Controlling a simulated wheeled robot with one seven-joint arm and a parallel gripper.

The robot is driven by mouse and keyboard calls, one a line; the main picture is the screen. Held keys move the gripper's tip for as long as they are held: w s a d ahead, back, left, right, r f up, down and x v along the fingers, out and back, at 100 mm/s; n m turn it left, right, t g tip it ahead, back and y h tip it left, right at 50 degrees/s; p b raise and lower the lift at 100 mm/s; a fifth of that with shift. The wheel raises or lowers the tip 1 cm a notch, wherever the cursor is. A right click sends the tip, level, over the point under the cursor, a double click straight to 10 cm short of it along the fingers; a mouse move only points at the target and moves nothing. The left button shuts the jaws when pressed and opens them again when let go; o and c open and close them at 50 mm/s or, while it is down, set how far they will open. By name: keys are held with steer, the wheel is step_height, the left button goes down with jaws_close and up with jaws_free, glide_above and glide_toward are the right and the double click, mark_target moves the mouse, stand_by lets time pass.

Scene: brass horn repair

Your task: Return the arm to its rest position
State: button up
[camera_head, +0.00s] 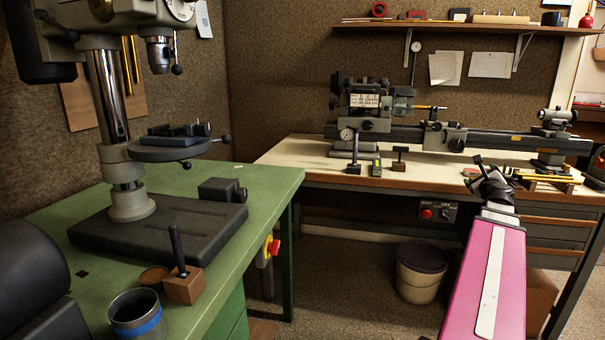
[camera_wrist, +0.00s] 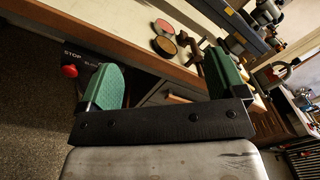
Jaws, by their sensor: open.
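My gripper (camera_wrist: 165,68) is open, with its two green-padded fingers wide apart and nothing between them. In the head view my pink arm reaches in from the lower right, and its dark wrist end (camera_head: 495,190) is at the front edge of the lathe bench (camera_head: 300,155). The fingers are hard to make out there. In the wrist view the bench's front edge runs behind the fingers. I cannot tell whether any finger touches the bench.
A metal lathe (camera_head: 490,140) stands on the bench. Brass tubes (camera_head: 548,178) lie on a stand close to my wrist. Two round discs (camera_wrist: 163,45) lie near the bench edge. A bucket (camera_head: 420,270) stands below. The green table (camera_head: 250,185) carries a drill press (camera_head: 125,190).

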steer(key=w+a+f+n+g+y, duration=0.2)
steer(key=a+f+n+g+y, duration=0.15)
steer(key=a+f+n, duration=0.75)
steer(key=w+a+f+n+g+y, duration=0.1)
steer(key=a+f+n+g+y, duration=0.25)
steer(key=a+f, duration=0.75)
steer(key=s+a+f+n+g+h, duration=0.1)
steer(key=s+a+f+n+g, duration=0.4)
steer(key=s+a+f+n, duration=0.3)
steer(key=s+a+f+n+g+h, duration=0.1)
steer(key=s+a+f+n+g, duration=0.4)
steer(key=s+a+f+n, duration=0.3)
steer(key=shift+s+a+f, duration=0.2)
steer(key=shift+a+f, duration=0.05)
steer(key=shift+a, duration=2)
